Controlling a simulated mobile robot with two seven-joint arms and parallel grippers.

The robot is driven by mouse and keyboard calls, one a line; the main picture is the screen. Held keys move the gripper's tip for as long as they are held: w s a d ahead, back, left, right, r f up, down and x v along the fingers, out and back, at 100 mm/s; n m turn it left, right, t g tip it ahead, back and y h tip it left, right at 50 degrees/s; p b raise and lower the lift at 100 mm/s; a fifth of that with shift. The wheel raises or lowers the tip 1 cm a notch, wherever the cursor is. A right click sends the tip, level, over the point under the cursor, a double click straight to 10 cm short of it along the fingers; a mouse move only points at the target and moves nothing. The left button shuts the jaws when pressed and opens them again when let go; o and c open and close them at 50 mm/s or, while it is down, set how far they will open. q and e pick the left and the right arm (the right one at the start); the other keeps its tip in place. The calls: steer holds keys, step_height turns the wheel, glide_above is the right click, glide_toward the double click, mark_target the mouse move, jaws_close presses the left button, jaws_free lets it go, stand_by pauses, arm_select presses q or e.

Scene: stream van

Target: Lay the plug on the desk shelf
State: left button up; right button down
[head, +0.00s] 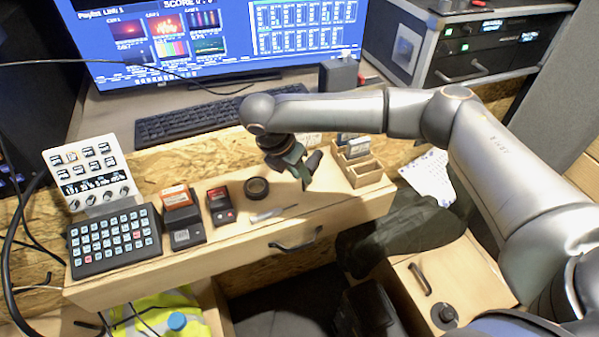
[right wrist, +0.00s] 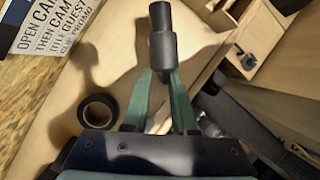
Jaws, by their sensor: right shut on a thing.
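The plug (right wrist: 163,38) is a dark grey stepped cylinder in the right wrist view. My right gripper (right wrist: 162,78) is shut on its lower end, with the green fingers on either side of it. The desk shelf (head: 335,205) is a pale wooden ledge in front of the keyboard. Its surface also shows in the right wrist view (right wrist: 115,60), beneath the plug. My left gripper is not in view.
A black tape roll (head: 257,188), a thin light tool (head: 274,213), a red-and-black device (head: 220,205), a card reader (head: 184,228) and a button panel (head: 115,241) occupy the shelf's left and middle. A wooden organizer (head: 362,173) stands at its right. Bare wood lies between tape and organizer.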

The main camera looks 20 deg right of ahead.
steer(key=shift+f, duration=0.1)
steer(key=c, duration=0.7)
jaws_free()
steer(key=v, duration=1.2)
steer(key=shift+r+p, duration=0.2)
steer(key=shift+p, duration=0.2)
